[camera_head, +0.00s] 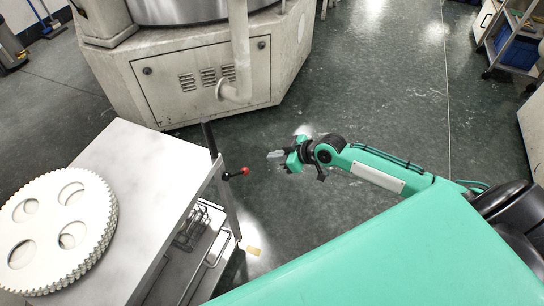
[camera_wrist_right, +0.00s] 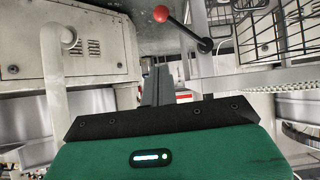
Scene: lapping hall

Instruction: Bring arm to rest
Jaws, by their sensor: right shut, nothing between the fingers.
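My right arm (camera_head: 385,165) reaches in from the right in the head view, over the open floor. Its gripper (camera_head: 275,155) points left, with the fingers together and nothing between them. In the right wrist view the dark fingers (camera_wrist_right: 157,88) show close together beyond the green gripper body. The gripper is apart from the cart and from the machine. My left gripper is in neither view.
A cart (camera_head: 150,150) at the left bears a stack of white toothed discs (camera_head: 95,205). A lever with a red knob (camera_head: 245,171) juts from the cart toward my gripper. A large machine (camera_head: 205,75) stands behind. A shelf trolley (camera_head: 515,45) is at the far right.

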